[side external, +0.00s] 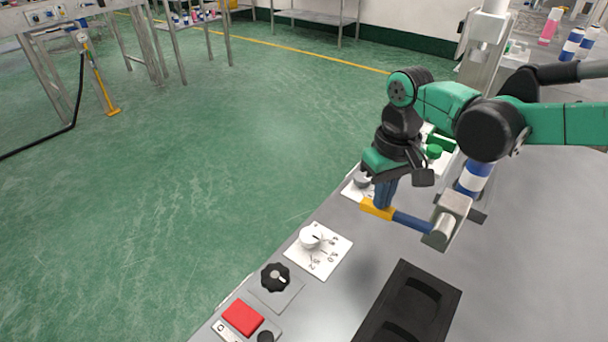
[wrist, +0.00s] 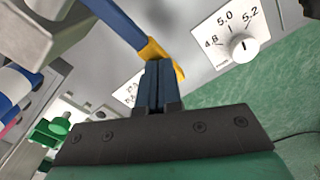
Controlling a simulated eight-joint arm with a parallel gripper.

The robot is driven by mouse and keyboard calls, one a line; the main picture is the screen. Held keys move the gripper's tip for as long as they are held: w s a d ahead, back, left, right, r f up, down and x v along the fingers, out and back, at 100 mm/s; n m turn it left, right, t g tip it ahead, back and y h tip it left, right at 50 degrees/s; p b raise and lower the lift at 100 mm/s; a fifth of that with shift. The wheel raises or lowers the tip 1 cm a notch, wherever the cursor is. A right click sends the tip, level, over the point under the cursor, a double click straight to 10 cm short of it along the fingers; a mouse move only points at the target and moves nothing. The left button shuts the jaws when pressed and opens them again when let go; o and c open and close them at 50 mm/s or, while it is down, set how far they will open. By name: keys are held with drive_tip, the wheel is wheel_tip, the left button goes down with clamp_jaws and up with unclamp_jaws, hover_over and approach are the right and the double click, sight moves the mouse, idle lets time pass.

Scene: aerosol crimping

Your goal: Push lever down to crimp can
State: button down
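The lever (side external: 411,221) is a blue bar with a yellow end, joined to a metal block (side external: 447,220) on the grey bench; it lies roughly level. In the wrist view the lever (wrist: 118,22) runs from the top to its yellow end at my fingertips. My gripper (side external: 383,205) points down with its blue fingers together, at the yellow end. They overlap it in both views; I cannot tell whether they touch. A blue and white can (side external: 473,179) stands behind the block, partly hidden by my arm. Its stripes also show at the left of the wrist view (wrist: 14,84).
A white dial (side external: 310,237), a black knob (side external: 276,278) and a red button (side external: 242,318) line the bench's left edge. A black tray (side external: 410,305) with round recesses lies in front. A green knob (wrist: 48,131) is beside my gripper. Bottles (side external: 572,42) stand at the back right.

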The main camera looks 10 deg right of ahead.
wheel_tip(320, 180, up, 14)
drive_tip(key=shift+r, duration=0.25)
idle(1.1)
drive_tip(key=s+d+f+m+t, duration=0.1)
drive_tip(key=s+d+f+t, duration=0.2)
drive_tip(key=d, duration=0.5)
drive_tip(key=s+d+f+m+t, duration=0.2)
drive_tip(key=s+d+f+t, duration=0.2)
drive_tip(key=s+d, duration=0.3)
drive_tip(key=shift+s+d+f, duration=0.25)
drive_tip(key=shift+d+f, duration=0.2)
drive_tip(key=shift+d, duration=0.6)
